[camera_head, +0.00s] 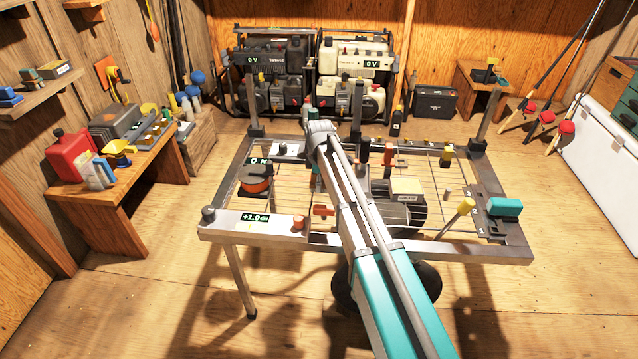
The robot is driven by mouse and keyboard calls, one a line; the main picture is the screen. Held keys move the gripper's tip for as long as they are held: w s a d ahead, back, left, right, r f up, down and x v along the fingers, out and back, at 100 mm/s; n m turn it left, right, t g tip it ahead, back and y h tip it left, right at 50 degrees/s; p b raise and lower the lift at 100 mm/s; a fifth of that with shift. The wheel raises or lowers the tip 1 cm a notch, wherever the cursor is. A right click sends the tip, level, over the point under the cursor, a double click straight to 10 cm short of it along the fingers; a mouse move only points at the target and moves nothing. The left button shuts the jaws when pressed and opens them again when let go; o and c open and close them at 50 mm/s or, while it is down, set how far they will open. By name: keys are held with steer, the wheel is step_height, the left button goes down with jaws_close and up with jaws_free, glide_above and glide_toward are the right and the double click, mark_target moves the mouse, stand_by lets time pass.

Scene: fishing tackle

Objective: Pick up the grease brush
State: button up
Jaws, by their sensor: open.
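I cannot single out the grease brush for certain. A yellow-headed tool with a pale stick (455,218) leans at a tilt on the right part of the metal frame table (265,222); it may be the brush, but its bristles cannot be made out. A teal block (505,207) lies close to its right, on a dark plate. My arm reaches from the bottom edge up over the middle of the table, and its far joint is near the back. My gripper is hidden behind the arm, so nothing shows between its fingers.
The table has upright corner posts and carries an orange round spool (255,178), a motor-like block (398,212) and small knobs. A wooden bench (125,190) with a red can (73,155) stands left. Generators (275,75) stand behind. A white chest (600,130) is right. Floor around is mostly clear.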

steer(key=c, duration=1.3)
steer(key=shift+o, duration=0.2)
steer(key=shift+r, duration=0.15)
step_height(320, 180, up, 2)
steer(key=shift+p, duration=1.2)
steer(key=s+d+r+p, duration=0.3)
steer(key=s+r+p, duration=0.7)
steer(key=s, duration=0.3)
steer(key=shift+s+d+r+p, duration=0.3)
steer(key=shift+r, duration=0.05)
steer(key=o, duration=0.5)
steer(key=c, duration=0.3)
